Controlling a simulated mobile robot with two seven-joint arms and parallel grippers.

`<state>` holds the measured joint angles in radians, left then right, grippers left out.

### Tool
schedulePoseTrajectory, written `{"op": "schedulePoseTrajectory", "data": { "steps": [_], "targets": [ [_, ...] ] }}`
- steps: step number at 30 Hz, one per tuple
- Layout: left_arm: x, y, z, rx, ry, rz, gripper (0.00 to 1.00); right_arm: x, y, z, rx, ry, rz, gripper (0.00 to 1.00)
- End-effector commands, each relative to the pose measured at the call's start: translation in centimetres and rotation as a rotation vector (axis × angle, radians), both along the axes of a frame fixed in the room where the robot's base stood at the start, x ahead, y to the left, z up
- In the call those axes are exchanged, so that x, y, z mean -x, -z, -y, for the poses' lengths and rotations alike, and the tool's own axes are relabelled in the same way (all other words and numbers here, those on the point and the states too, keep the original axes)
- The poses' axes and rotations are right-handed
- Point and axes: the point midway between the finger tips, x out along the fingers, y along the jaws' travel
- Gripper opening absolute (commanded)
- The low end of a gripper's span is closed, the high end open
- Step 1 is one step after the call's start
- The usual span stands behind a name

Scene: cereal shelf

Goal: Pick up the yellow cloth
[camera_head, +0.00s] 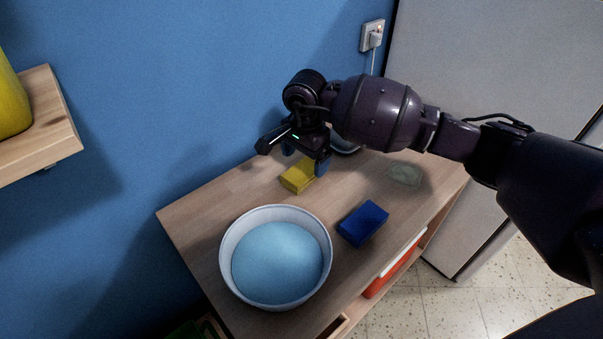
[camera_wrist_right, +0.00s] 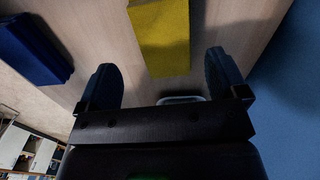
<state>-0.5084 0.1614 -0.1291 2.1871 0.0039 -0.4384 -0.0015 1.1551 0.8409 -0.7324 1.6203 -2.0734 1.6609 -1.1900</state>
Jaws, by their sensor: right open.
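The yellow cloth (camera_head: 298,178) lies folded on the wooden table top, towards the back near the blue wall. It also shows in the right wrist view (camera_wrist_right: 163,38), at the top, ahead of and between the two fingers. My right gripper (camera_head: 305,164) is above and right beside the cloth, pointing down at it. In the right wrist view its fingers (camera_wrist_right: 166,80) are spread apart with nothing held between them. The arm hides a part of the table behind it. My left gripper is not in view.
A white bowl (camera_head: 228,246) with a light blue inside stands at the table's front left. A dark blue cloth or sponge (camera_head: 362,222) lies right of it. A pale greenish item (camera_head: 404,174) lies further right. A wooden shelf (camera_head: 52,128) juts from the left.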

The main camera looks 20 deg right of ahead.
Motion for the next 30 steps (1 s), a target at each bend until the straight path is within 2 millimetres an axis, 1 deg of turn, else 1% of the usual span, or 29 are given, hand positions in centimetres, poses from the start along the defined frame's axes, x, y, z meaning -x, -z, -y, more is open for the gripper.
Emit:
{"op": "schedulePoseTrajectory", "data": {
  "steps": [5, 10, 13, 16, 21, 22, 23, 30],
  "targets": [
    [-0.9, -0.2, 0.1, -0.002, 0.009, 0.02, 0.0, -0.2, 1.2, -0.1, -0.002, -0.001, -0.002, 0.92],
    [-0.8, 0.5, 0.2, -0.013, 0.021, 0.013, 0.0, -0.5, 3.8, -0.3, -0.002, 0.001, -0.007, 0.92],
    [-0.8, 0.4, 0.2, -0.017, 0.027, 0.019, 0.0, -0.4, 4.9, -0.3, -0.002, 0.0, -0.005, 0.92],
    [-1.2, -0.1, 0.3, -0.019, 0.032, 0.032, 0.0, -0.5, 5.2, -0.2, 0.0, 0.0, 0.0, 0.92],
    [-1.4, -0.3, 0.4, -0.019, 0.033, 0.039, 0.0, -0.6, 5.0, -0.2, 0.0, -0.001, 0.004, 0.92],
    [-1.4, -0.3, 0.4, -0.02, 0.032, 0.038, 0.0, -0.6, 5.0, -0.2, 0.0, 0.0, 0.004, 0.9],
    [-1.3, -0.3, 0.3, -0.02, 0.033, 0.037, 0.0, -0.6, 5.0, -0.2, 0.0, 0.0, 0.003, 0.85],
    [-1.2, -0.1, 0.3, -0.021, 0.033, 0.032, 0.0, -0.6, 5.0, -0.2, 0.0, 0.0, 0.003, 0.49]
  ]
}}
